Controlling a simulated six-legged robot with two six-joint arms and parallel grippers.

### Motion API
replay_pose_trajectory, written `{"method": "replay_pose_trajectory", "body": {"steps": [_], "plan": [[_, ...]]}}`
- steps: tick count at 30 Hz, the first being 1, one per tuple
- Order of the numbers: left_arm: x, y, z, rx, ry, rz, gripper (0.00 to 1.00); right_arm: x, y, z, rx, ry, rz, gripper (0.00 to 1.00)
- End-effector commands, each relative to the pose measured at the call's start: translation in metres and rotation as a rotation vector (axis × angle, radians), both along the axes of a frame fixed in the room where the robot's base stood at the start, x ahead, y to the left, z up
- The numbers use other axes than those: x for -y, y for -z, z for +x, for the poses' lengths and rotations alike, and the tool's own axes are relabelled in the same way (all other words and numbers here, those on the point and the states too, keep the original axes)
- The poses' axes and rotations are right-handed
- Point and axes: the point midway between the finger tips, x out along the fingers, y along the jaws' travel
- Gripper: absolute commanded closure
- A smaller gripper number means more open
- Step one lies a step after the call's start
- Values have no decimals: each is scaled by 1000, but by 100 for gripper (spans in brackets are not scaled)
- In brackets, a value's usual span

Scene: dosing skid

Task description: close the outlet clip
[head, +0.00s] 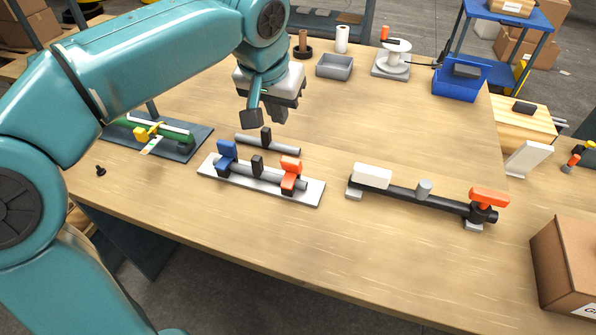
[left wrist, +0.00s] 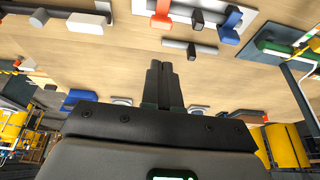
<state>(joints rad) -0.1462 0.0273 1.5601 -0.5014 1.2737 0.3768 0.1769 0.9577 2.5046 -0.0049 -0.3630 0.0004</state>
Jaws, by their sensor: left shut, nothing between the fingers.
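A pale plate (head: 232,180) on the bench carries a grey tube with a blue clip (head: 227,150) at its left end, an orange clip (head: 290,170) at its right end and a small black block (head: 257,165) between. I cannot tell which clip is the outlet clip, nor whether either is fully closed. In the left wrist view the orange clip (left wrist: 162,8) and blue clip (left wrist: 231,22) show at the top. My left gripper (head: 278,121) is shut and empty, above the bench behind the plate and apart from both clips. My right gripper is not in view.
A loose grey bar (head: 285,147) with a black block lies behind the plate. To the right is a black pipe (head: 445,204) with an orange handle. A green part on a dark board (head: 193,148) stands left. Grey and blue bins (head: 335,66) (head: 461,78) stand at the back.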

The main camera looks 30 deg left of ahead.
Motion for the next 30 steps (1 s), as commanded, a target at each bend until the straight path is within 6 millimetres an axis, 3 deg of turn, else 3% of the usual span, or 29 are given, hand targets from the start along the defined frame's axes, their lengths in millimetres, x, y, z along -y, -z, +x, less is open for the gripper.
{"method": "replay_pose_trajectory", "body": {"steps": [1,6,14,30], "plan": [[-3,12,-2,21,-8,-4,100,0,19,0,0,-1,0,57],[-8,21,-9,52,-21,-10,100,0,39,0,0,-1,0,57],[-10,36,-6,53,-22,-12,100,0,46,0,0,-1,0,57],[-19,135,35,51,-18,-14,100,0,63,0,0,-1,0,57]]}}
